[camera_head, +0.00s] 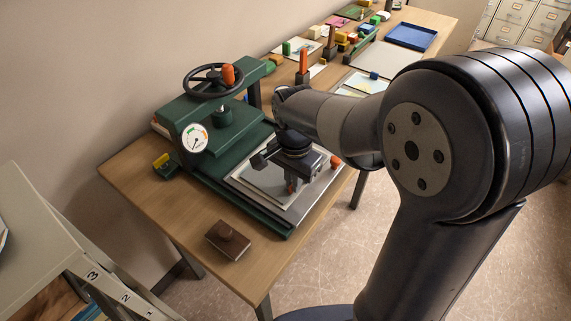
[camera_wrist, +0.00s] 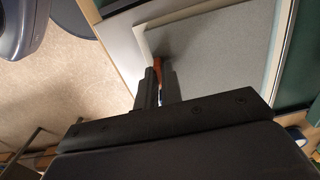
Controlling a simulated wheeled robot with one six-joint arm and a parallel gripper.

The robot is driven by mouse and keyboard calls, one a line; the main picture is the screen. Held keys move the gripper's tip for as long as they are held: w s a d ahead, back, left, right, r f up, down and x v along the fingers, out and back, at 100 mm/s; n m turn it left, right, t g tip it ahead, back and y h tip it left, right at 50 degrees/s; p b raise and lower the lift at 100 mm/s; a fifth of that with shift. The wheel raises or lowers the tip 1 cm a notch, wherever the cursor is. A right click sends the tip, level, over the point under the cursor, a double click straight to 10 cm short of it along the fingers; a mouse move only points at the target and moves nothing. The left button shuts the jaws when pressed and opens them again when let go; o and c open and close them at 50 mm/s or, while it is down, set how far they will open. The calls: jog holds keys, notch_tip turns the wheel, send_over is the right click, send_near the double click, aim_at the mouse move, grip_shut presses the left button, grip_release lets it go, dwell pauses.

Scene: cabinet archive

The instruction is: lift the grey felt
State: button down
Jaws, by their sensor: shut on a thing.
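The grey felt (camera_head: 262,178) is a flat pale grey sheet on the bed of the green press (camera_head: 205,165). It lies over a lighter sheet or plate and fills much of the wrist view (camera_wrist: 215,50). An orange tab (camera_wrist: 157,62) shows at the felt's edge. My gripper (camera_wrist: 160,88) is shut on this tab, its two dark fingers close together on either side. In the head view my gripper (camera_head: 291,188) hangs over the felt and covers part of it. I cannot tell whether the felt is raised off the layer below.
A brown block (camera_head: 228,240) lies near the table's front edge. The press's handwheel (camera_head: 209,80) and dial gauge (camera_head: 194,138) stand left of my arm. A blue tray (camera_head: 411,36) and several small objects are farther back. A shelf unit (camera_head: 50,235) stands front left.

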jog(key=shift+r, duration=0.15)
dwell(0.4)
jog(key=shift+r+p, duration=2.2)
jog(key=shift+r, duration=0.2)
jog(key=shift+s, duration=0.1)
